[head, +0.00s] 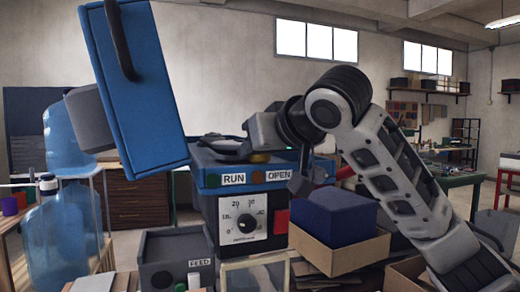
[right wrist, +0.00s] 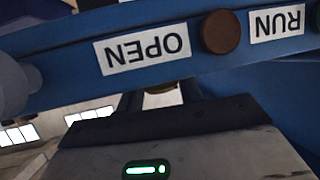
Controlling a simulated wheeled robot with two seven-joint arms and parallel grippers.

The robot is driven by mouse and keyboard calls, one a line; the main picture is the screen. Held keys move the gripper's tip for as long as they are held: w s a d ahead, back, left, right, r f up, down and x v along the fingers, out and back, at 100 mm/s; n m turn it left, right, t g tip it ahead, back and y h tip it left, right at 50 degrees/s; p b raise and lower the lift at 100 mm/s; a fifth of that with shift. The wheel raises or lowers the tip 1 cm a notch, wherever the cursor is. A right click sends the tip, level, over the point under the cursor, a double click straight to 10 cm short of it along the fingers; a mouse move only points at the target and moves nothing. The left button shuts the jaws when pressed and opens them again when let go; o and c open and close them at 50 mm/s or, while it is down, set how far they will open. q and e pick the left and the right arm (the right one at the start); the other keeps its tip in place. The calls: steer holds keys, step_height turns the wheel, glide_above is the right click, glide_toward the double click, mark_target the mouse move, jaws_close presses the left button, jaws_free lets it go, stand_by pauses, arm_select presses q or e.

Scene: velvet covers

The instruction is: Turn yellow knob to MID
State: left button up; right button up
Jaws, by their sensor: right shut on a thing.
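The yellow knob (head: 260,157) sits on top of the blue machine (head: 207,178), near its front edge. Only a small yellow part shows below my right gripper (head: 254,141); a sliver also shows in the right wrist view (right wrist: 162,87). My right gripper reaches in from the right, low over the machine top, and is shut on the knob, with its fingertips mostly hidden. A RUN label (head: 233,180) and an OPEN label (head: 278,175) flank a round brown disc (head: 258,177). I see no MID label. My left gripper is not in view.
A blue box-like panel (head: 138,90) with a black handle stands tilted at upper left. A dial (head: 246,223) is on the machine's front. A cardboard box (head: 340,253) with a dark blue block (head: 333,213) stands right, below my arm. A grey FEED box (head: 175,260) stands left.

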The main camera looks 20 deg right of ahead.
steer(key=shift+r, duration=0.1)
steer(key=o, duration=1)
steer(key=shift+s+d+r, duration=0.1)
steer(key=shift+s+r, duration=0.05)
steer(key=shift+s, duration=0.35)
arm_select(q)
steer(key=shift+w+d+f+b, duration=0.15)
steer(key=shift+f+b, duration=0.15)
steer(key=shift+b, duration=0.5)
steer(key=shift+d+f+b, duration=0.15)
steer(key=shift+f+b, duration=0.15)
steer(key=shift+b, duration=0.45)
arm_select(e)
steer(key=v, duration=1.4)
steer(key=shift+s+r, duration=0.15)
steer(key=shift+s, duration=0.25)
steer(key=shift+d, duration=0.1)
